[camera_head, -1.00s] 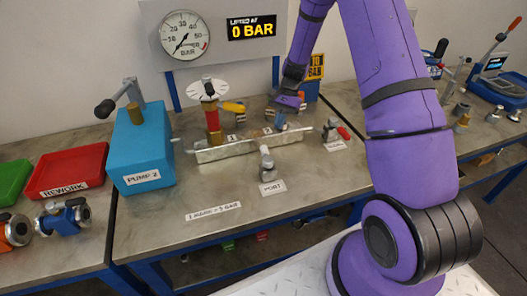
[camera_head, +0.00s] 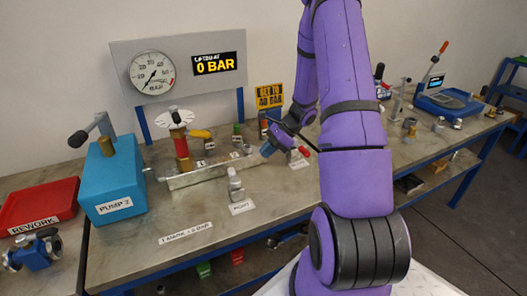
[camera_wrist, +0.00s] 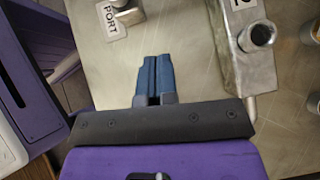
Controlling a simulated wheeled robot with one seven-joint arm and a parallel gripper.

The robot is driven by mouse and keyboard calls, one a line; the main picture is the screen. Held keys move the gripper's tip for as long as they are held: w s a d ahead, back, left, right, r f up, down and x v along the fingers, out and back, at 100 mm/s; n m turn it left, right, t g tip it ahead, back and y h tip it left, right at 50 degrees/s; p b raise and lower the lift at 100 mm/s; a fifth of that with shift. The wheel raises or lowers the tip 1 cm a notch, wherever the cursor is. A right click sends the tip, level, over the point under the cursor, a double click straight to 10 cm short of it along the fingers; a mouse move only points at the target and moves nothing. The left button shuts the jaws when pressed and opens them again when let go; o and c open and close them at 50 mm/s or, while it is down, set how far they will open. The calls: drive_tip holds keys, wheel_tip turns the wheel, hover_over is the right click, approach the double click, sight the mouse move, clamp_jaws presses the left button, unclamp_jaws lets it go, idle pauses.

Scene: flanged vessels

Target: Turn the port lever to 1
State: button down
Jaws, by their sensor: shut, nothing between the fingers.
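The port lever (camera_head: 236,184) is a small grey metal fitting on the bench, beside a white PORT label (camera_head: 241,207). In the wrist view, part of the lever fitting (camera_wrist: 128,12) shows at the top edge, next to the PORT label (camera_wrist: 111,20). I cannot tell which number the lever points to. My gripper (camera_head: 267,150) is near the right end of the long metal block (camera_head: 210,172). In the wrist view my gripper (camera_wrist: 152,76) has its blue fingers together and empty, apart from the lever. The block (camera_wrist: 237,70) stands to the right there.
A red-handled valve (camera_head: 303,150) stands close to my gripper at the right. The blue pump box (camera_head: 112,185) and red REWORK tray (camera_head: 40,205) are at the left. A gauge (camera_head: 152,72) and 0 BAR display (camera_head: 216,65) are behind. The bench front is mostly clear.

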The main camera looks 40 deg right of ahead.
sight(231, 168)
drive_tip(key=x, duration=0.6)
drive_tip(key=shift+a+f, duration=0.2)
drive_tip(key=shift+w+a, duration=0.3)
drive_tip(key=shift+a, duration=0.25)
drive_tip(key=shift+w+a, duration=0.25)
drive_tip(key=shift+a, duration=0.3)
drive_tip(key=shift+w+a, duration=0.35)
drive_tip(key=shift+a, duration=0.4)
drive_tip(key=shift+w+a+n+g, duration=0.3)
drive_tip(key=shift+n+g, duration=0.2)
drive_tip(key=shift+n, duration=0.1)
drive_tip(key=shift+w+a+n+g+y, duration=0.25)
drive_tip(key=shift+w+n+g+y, duration=0.1)
drive_tip(key=shift+n+g, duration=0.35)
drive_tip(key=n+g, duration=0.1)
drive_tip(key=n, duration=0.1)
drive_tip(key=w+a+n+g, duration=0.1)
drive_tip(key=shift+w+a+f+n+g, duration=0.1)
drive_tip(key=shift+a+n+g, duration=0.2)
drive_tip(key=shift+n, duration=0.1)
drive_tip(key=n+g, duration=0.1)
drive_tip(key=a+n+g, duration=0.1)
drive_tip(key=shift+w+a+n, duration=0.25)
drive_tip(key=shift+n, duration=0.15)
drive_tip(key=shift+a+n+g+h, duration=0.2)
drive_tip(key=shift+n+g+h, duration=0.35)
drive_tip(key=shift+n, duration=0.2)
drive_tip(key=shift+a+n+g+h, duration=0.2)
drive_tip(key=shift+n+g+h, duration=0.2)
drive_tip(key=shift+n+g, duration=0.25)
